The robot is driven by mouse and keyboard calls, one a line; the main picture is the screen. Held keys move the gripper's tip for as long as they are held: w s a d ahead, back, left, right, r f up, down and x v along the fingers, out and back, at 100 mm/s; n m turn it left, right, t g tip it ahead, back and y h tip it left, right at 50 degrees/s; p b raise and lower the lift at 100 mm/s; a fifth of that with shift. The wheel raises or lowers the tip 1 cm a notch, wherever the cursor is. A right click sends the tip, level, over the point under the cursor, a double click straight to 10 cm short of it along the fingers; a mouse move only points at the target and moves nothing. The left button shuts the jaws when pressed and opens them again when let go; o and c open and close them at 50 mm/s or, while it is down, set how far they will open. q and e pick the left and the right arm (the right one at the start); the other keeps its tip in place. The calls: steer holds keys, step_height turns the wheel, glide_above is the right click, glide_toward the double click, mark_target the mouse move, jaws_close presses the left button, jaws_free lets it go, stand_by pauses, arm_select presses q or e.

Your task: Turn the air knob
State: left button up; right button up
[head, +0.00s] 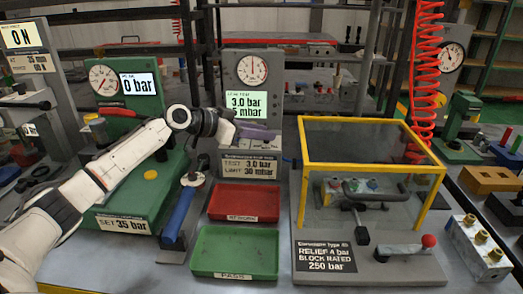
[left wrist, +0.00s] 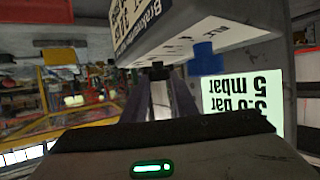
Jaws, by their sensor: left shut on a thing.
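My left gripper (head: 232,132) is at the front of the grey leak-test station (head: 229,79), below its lit display (head: 247,103), which reads about 3.0 bar and 5 mbar. In the left wrist view my left gripper (left wrist: 160,98) is shut on a small dark part at the station's face, which appears to be the air knob (left wrist: 157,72). The fingers mostly hide it, and its turn angle cannot be read. A blue fitting (left wrist: 207,60) sits beside the fingers, apart from them. The station's round gauge (head: 252,69) is above the display. My right gripper is not in view.
A red tray (head: 243,205) and a green tray (head: 233,252) lie in front of the station. A yellow-framed clear guard (head: 368,140) stands to the right. A green press station (head: 130,190) and a blue-handled lever (head: 180,212) are to the left.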

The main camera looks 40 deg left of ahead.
arm_select(q)
steer(key=shift+w+a+f+m+g+h+b, duration=0.1)
steer(key=shift+m+g+h+b, duration=0.2)
steer(key=shift+m+h+b, duration=0.25)
steer(key=shift+a+m+g+h+b, duration=0.1)
steer(key=shift+m+g+h+b, duration=0.2)
steer(key=shift+b, duration=0.3)
steer(key=shift+m, duration=0.25)
steer(key=o, duration=1.1)
steer(key=shift+c, duration=0.2)
